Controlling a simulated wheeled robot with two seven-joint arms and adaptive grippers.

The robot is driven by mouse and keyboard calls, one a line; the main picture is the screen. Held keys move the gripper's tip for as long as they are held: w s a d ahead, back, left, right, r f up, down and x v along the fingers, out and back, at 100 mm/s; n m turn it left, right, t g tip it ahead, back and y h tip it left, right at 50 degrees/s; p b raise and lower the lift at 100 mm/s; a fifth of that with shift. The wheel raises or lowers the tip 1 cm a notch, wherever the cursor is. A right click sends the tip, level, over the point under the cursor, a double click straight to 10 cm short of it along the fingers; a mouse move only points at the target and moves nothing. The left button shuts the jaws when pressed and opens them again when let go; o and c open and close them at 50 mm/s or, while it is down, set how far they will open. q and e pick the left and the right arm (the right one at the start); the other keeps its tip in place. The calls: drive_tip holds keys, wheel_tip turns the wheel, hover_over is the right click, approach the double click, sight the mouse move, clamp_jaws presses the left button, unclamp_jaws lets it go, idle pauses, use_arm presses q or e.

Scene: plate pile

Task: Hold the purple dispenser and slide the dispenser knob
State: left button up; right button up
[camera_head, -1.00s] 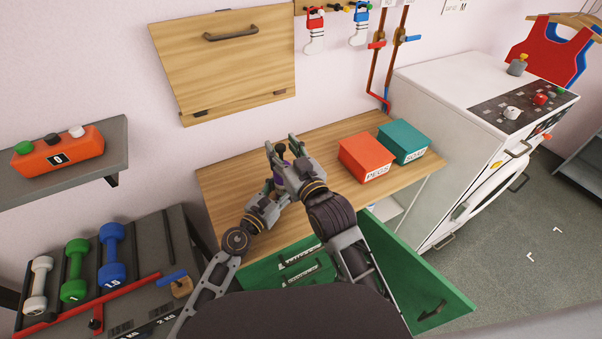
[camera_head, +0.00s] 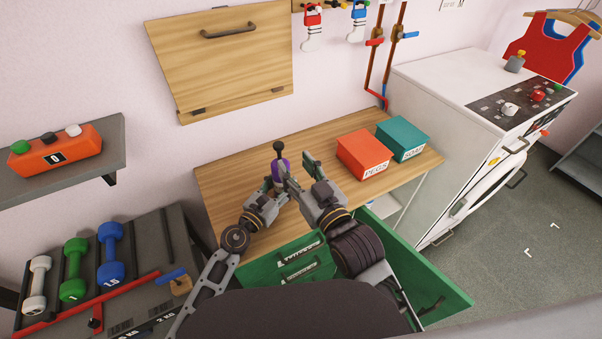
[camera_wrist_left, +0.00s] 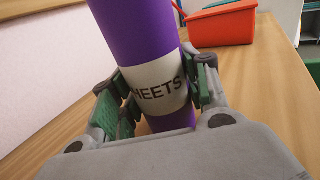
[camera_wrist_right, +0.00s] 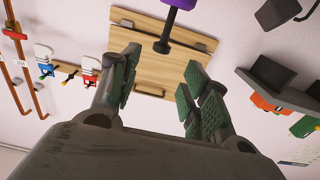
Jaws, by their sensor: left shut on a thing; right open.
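The purple dispenser (camera_head: 286,163) stands at the wooden table's left part, mostly hidden by my grippers in the head view. Its black knob (camera_head: 279,147) sticks up on top. In the left wrist view the dispenser (camera_wrist_left: 137,28) is a purple cylinder with a white label reading "HEETS", its start cut off. My left gripper (camera_wrist_left: 160,98) is shut around the labelled part. My right gripper (camera_head: 297,170) is open and empty, just right of the dispenser. In the right wrist view the knob (camera_wrist_right: 163,46) and the dispenser's purple end (camera_wrist_right: 182,4) show beyond the open fingers (camera_wrist_right: 160,75).
A red box (camera_head: 363,152) and a teal box (camera_head: 403,138) stand on the table (camera_head: 222,184) to the right. An open green drawer (camera_head: 425,283) lies below my arms. A hinged wooden panel (camera_head: 225,65) hangs on the wall behind. Dumbbells (camera_head: 110,252) rest at the left.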

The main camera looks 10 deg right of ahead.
idle(0.4)
idle(0.3)
use_arm(q)
drive_tip(key=o, duration=1.5)
drive_tip(key=shift+c, duration=0.2)
drive_tip(key=shift+v, duration=6)
